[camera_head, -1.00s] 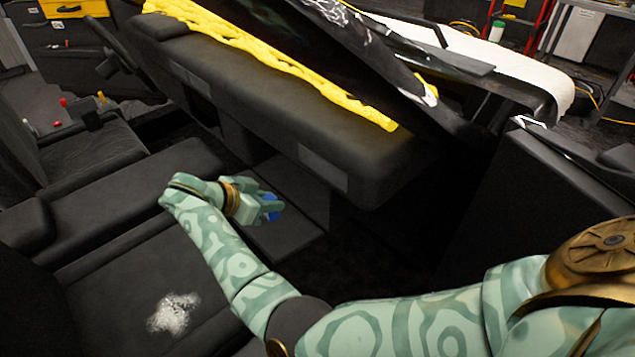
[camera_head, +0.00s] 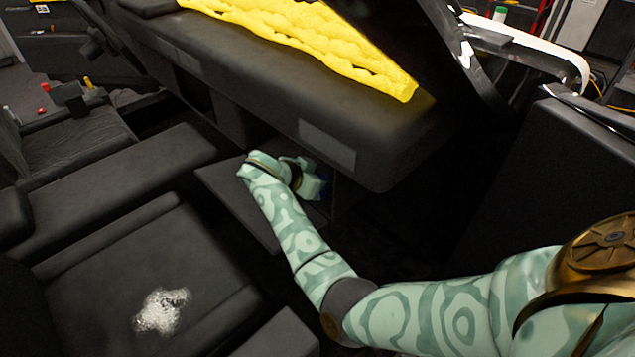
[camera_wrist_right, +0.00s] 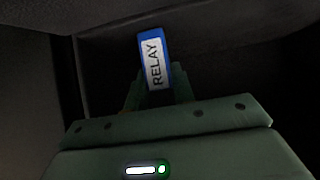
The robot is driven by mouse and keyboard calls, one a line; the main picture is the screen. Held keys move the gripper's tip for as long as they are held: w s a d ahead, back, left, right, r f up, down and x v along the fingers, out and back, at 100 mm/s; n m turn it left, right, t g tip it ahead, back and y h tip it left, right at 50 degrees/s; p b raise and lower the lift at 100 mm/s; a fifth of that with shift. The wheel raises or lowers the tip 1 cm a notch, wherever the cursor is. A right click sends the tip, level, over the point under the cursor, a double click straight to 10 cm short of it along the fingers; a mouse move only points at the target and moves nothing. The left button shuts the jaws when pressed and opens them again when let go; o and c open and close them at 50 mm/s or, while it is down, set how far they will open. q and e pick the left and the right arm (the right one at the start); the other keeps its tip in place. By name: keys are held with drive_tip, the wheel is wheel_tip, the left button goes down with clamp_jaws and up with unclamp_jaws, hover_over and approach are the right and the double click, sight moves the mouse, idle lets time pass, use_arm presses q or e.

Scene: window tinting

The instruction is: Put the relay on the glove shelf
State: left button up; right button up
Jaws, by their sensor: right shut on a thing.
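The relay (camera_wrist_right: 153,60) is a blue block with a white label reading "RELAY", in the right wrist view. My right gripper (camera_wrist_right: 155,92) is shut on its lower end and holds it upright in that picture, in front of a dark recess. In the head view my right gripper (camera_head: 318,180) is under the dashboard's overhang at the glove compartment, and only a bit of blue shows by its fingers. The glove shelf (camera_head: 228,193) is a dark flat panel below the dashboard, partly behind my right arm. Whether the relay touches any surface cannot be told. My left gripper is not in view.
The dashboard (camera_head: 270,95) overhangs the shelf, with a crumpled yellow cloth (camera_head: 330,45) on top. A black seat (camera_head: 120,270) with a white patch (camera_head: 160,311) lies at the lower left. A dark door panel (camera_head: 540,170) stands at the right.

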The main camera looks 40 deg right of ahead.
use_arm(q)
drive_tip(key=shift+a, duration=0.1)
use_arm(e)
drive_tip(key=shift+f, duration=0.1)
drive_tip(key=o, duration=1)
drive_tip(key=shift+a+r, duration=0.2)
drive_tip(key=shift+r, duration=0.1)
use_arm(q)
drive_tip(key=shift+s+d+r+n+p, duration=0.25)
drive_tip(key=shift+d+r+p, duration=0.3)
drive_tip(key=shift+p, duration=0.4)
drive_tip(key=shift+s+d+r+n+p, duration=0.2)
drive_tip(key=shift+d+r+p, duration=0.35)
drive_tip(key=shift+p, duration=0.4)
use_arm(e)
drive_tip(key=v, duration=1.1)
drive_tip(key=shift+a+r, duration=0.1)
